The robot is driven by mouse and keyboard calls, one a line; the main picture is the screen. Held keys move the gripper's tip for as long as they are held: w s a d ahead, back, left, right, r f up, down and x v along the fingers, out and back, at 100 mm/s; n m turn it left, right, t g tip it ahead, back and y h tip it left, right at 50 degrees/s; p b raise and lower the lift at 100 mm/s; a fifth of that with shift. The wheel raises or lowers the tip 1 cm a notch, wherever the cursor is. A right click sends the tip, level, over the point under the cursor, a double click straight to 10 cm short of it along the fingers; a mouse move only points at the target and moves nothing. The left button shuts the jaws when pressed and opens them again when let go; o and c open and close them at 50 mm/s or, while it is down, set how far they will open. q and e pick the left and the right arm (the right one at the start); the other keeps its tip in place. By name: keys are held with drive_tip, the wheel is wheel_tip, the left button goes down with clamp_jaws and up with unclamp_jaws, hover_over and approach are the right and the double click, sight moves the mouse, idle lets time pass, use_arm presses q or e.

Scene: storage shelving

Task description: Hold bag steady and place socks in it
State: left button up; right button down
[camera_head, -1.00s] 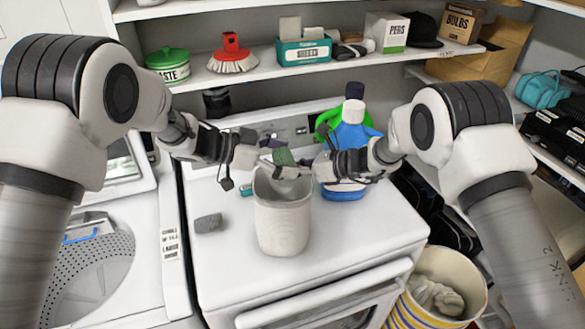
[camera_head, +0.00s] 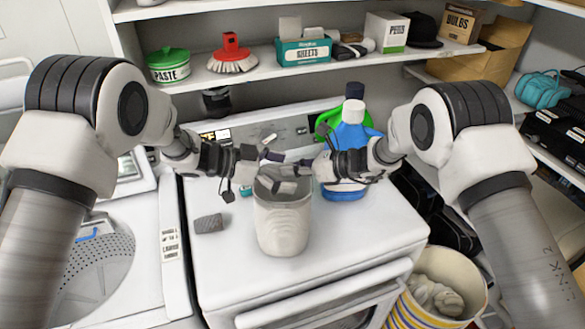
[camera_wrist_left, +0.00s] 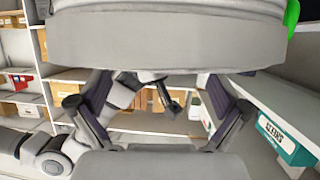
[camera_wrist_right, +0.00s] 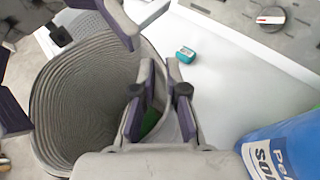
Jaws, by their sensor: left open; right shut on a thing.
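The grey ribbed bag (camera_head: 282,222) stands upright and open on the white machine top. It fills much of the right wrist view (camera_wrist_right: 85,95) and crosses the top of the left wrist view (camera_wrist_left: 165,42). My right gripper (camera_head: 307,166) is shut on the bag's right rim. My left gripper (camera_head: 274,149) is open and empty just above the bag's mouth, its fingers spread wide (camera_wrist_left: 160,108). A small green patch (camera_wrist_right: 150,122), probably the green sock, shows by the right fingers in the right wrist view. A grey sock (camera_head: 208,223) lies left of the bag.
A blue detergent bottle (camera_head: 350,135) stands close behind my right gripper. A small teal item (camera_wrist_right: 186,54) lies behind the bag. A striped basket (camera_head: 440,290) is at the lower right. The machine top in front of the bag is clear.

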use_arm(q)
drive_tip(key=v, duration=1.1)
drive_tip(key=shift+a+r, duration=0.2)
drive_tip(key=shift+a, duration=0.15)
use_arm(e)
drive_tip(key=c, duration=1.1)
unclamp_jaws()
drive_tip(key=shift+c, duration=0.2)
use_arm(q)
drive_tip(key=shift+s, duration=0.1)
use_arm(e)
drive_tip(key=shift+r, duration=0.1)
